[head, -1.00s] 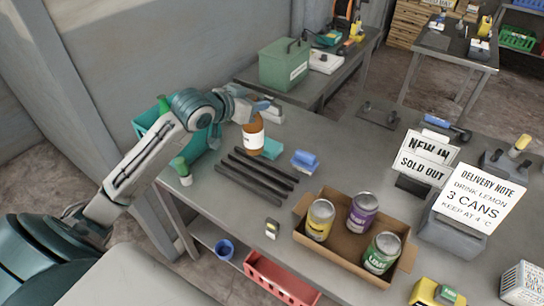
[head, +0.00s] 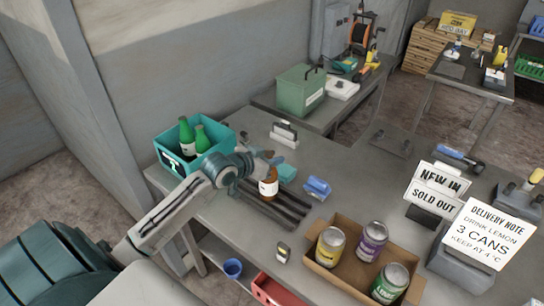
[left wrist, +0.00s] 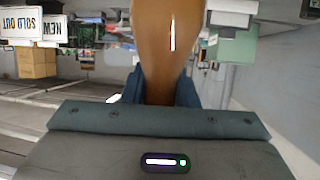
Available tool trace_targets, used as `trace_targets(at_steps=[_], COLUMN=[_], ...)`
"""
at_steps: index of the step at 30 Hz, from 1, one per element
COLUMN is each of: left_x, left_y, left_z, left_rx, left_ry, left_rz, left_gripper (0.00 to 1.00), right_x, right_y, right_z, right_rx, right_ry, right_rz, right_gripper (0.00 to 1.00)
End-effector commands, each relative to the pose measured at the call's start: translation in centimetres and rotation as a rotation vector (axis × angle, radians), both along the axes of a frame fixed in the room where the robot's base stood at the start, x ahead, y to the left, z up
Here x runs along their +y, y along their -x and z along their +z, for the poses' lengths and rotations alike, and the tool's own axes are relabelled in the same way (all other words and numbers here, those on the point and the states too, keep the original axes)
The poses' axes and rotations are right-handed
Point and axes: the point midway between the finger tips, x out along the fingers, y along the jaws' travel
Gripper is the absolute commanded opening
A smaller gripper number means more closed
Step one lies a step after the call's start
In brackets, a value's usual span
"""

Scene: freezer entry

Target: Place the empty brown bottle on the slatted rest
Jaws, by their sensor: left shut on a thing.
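The brown bottle (head: 268,188) with a white label is held by my left gripper (head: 268,166). In the left wrist view the brown glass (left wrist: 168,45) stands between the blue fingers. In the head view the bottle looks roughly upright over the slatted rest (head: 285,211), a row of dark parallel bars on the table. I cannot tell whether its base touches the bars. My left forearm and wrist hide the left end of the rest. My right gripper is not in view.
A teal crate (head: 165,149) with green bottles stands behind my left wrist. A cardboard box (head: 318,273) with cans stands at the front.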

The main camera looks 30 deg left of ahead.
Motion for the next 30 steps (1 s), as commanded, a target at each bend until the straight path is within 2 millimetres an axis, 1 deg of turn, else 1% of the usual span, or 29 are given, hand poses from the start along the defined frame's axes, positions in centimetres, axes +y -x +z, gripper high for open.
trace_targets(at_steps=[4, 5, 6, 8, 15, 18, 20, 23, 30], left_x=[0.0, 0.0, 0.0, 0.0, 0.0, 0.0, 0.1, 0.4, 1.1], left_y=[0.0, 0.0, 0.0, 0.0, 0.0, 0.0, 0.3, 1.2, 4.1], left_z=[-0.3, -0.3, -0.3, -0.3, -0.2, 0.2, 0.1, 0.4, 1.6], left_rx=[0.0, 0.0, 0.0, 0.0, 0.0, 0.0, 0.001, 0.0, 0.002], left_ry=[0.001, 0.0, 0.0, 0.0, 0.0, -0.001, -0.002, -0.005, -0.009], left_rz=[0.0, 0.0, 0.0, 0.0, 0.0, 0.0, 0.0, 0.001, 0.001], left_gripper=[0.0, 0.3, 0.38, 0.48, 0.48, 0.48, 0.48, 0.48, 0.48], right_x=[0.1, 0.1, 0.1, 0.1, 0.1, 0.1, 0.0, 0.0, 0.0], right_y=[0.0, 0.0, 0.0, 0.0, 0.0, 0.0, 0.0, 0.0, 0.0], right_z=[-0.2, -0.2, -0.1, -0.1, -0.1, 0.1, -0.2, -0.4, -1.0], right_rx=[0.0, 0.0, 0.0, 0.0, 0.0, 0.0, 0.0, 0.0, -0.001], right_ry=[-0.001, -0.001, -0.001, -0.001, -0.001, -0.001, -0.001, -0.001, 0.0], right_rz=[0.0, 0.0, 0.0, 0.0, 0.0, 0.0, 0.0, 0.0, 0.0], right_gripper=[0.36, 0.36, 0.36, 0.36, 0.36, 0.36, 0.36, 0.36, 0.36])
